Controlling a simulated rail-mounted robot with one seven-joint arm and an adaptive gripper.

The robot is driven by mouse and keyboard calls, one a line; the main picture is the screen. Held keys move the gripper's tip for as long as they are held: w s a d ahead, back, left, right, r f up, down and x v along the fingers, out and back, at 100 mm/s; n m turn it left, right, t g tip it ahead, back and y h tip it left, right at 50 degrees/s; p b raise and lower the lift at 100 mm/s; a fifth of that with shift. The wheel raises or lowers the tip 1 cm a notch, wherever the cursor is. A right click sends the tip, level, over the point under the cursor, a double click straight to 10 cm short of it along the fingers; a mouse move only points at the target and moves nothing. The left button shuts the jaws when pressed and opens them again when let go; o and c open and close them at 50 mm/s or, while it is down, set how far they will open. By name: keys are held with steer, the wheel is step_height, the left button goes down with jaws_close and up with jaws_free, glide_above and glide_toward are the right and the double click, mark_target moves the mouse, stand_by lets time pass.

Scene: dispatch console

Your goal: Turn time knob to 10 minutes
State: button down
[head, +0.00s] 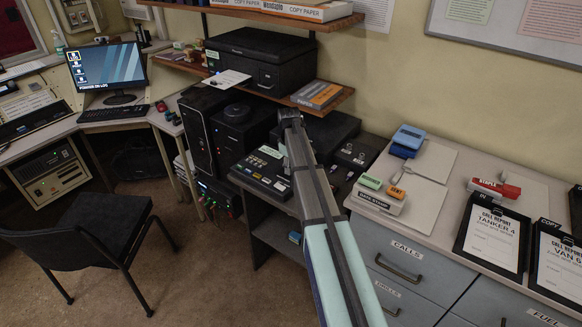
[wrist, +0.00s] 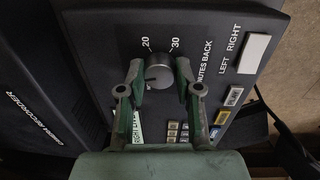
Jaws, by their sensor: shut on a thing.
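The time knob (wrist: 158,72) is a round grey knob on a dark panel in the wrist view. The numbers 20 and 30 are printed above it, and "MINUTES BACK" runs up its right side. My gripper (wrist: 160,77) has one finger on each side of the knob and is shut on it. Where the knob's pointer stands is not clear, and any 10 mark is not visible. In the head view my gripper (head: 291,116) is small and dark at the far end of my arm, and I cannot make out the knob there.
In the wrist view a white key (wrist: 255,47) and several small buttons (wrist: 178,132) lie right of and below the knob. In the head view a button panel (head: 262,172) is left of my arm, a printer (head: 258,62) is behind, and a date stamp (head: 378,201) is at right.

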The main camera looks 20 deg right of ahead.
steer(key=shift+a+m, duration=0.1)
steer(key=shift+m, duration=1.1)
steer(key=shift+s, duration=0.1)
steer(key=c, duration=0.8)
jaws_free()
steer(key=r, duration=1.2)
steer(key=shift+a, duration=0.25)
